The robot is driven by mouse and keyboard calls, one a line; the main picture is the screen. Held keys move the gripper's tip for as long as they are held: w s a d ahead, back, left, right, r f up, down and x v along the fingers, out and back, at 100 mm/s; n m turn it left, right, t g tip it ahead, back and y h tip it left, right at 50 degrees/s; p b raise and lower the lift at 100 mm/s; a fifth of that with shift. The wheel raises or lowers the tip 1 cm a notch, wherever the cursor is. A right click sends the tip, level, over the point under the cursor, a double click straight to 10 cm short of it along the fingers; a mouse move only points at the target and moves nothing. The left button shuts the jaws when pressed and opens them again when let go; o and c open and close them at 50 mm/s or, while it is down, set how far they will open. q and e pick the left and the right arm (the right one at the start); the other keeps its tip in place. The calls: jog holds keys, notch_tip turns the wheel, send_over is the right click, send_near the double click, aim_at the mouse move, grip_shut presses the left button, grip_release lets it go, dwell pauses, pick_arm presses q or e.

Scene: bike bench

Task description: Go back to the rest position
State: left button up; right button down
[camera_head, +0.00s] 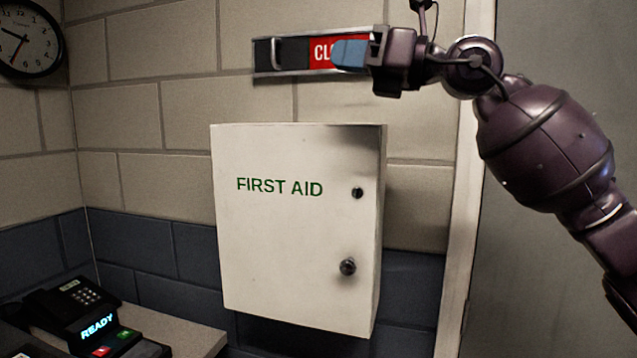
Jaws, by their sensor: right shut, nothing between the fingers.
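My right gripper (350,56) is raised in front of the wall at the upper right. Its blue fingertips are shut with nothing between them. They overlap the red part of a sliding sign (322,53) and hide part of its lettering, which begins "CL". I cannot tell whether they touch the sign. My right arm (545,140) reaches in from the right edge. My left gripper is not in view.
A white first aid cabinet (280,240) with a closed door and a round knob (348,267) hangs below the sign. A card terminal (85,315) reading "READY" stands on a counter (190,330) at the lower left. A clock (28,38) hangs at the upper left. A grey panel (560,270) fills the right side.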

jog(key=s+d+f+n+t+h, duration=0.1)
jog(key=d+f+n+t+h, duration=0.5)
jog(key=f+n, duration=0.6)
jog(key=s+d+f+n+t+h, duration=0.1)
jog(key=d+f+n+t+h, duration=0.2)
jog(key=d+f+n+h, duration=0.65)
jog(key=s+d+f+n+t+h, duration=0.1)
jog(key=d+f+n+t+h, duration=0.35)
jog(key=f+n, duration=1)
jog(key=s+d+f+m+g+h, duration=0.1)
jog(key=s+d+f+m+g, duration=0.2)
jog(key=f, duration=0.4)
jog(key=s+f+m+g, duration=0.2)
jog(key=s+f+m, duration=0.15)
jog(key=f, duration=0.25)
jog(key=s+d+f+m+g+h, duration=0.1)
jog(key=s+d+f+m+g, duration=0.2)
jog(key=f, duration=0.4)
jog(key=s+a+f+m+g+y, duration=0.1)
jog(key=s+f+g, duration=0.4)
jog(key=s, duration=0.6)
jog(key=s+a+f+m+g+y, duration=0.15)
jog(key=s+f+g, duration=0.35)
jog(key=s, duration=0.7)
jog(key=w+f+n+t, duration=0.1)
jog(key=w+f+t, duration=0.6)
jog(key=f+t, duration=0.2)
jog(key=shift+w+f+y, duration=0.3)
jog(key=shift+f+y, duration=0.15)
jog(key=shift+f, duration=0.6)
